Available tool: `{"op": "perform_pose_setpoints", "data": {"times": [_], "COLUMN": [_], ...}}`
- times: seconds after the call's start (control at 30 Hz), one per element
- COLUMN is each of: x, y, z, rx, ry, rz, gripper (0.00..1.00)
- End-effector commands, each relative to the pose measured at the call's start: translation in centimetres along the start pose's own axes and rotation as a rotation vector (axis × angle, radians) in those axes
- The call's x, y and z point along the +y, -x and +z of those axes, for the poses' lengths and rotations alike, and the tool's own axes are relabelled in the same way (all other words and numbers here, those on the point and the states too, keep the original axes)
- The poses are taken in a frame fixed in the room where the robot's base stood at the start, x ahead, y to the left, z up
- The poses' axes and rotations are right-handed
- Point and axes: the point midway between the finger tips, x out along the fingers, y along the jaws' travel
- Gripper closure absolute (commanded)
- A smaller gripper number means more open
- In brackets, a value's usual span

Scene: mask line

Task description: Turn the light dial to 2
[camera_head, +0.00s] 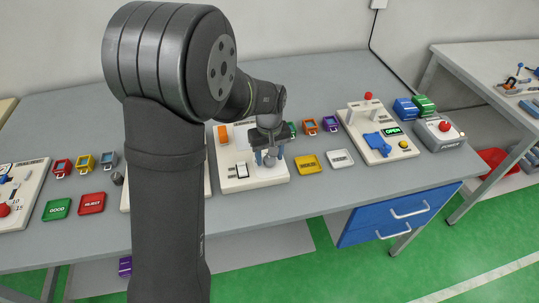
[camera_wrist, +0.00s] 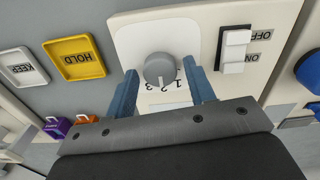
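The light dial (camera_wrist: 160,68) is a round grey knob on a white plate of a cream panel (camera_head: 233,184). The numbers 1, 2 and 3 are printed beside the knob on the side toward my gripper. A small pale mark on the knob points toward these numbers; I cannot tell exactly which one. My gripper (camera_wrist: 163,90) is open, with one blue finger to each side of the knob and a visible gap on both sides. In the head view my gripper (camera_head: 269,156) is low over the panel and partly covers the dial.
An ON/OFF rocker switch (camera_wrist: 235,50) sits on the same panel, close beside one finger. A yellow HOLD tray (camera_wrist: 75,58) and a white KEEP tray (camera_wrist: 22,67) lie beside the panel. Another panel with a blue part (camera_head: 376,142) stands to the right.

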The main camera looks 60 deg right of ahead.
Motion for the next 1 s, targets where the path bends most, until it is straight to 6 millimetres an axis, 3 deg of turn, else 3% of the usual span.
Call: {"op": "perform_pose_setpoints", "data": {"times": [0.3, 0.47, 1.0], "x": [0.0, 0.0, 0.0], "y": [0.1, 1.4, 13.7], "z": [0.1, 0.0, 0.0], "rx": [-0.002, 0.001, 0.002], "ry": [0.000, 0.000, 0.000], "rz": [-0.001, 0.001, 0.002], "gripper": [0.44, 0.44, 0.44]}}
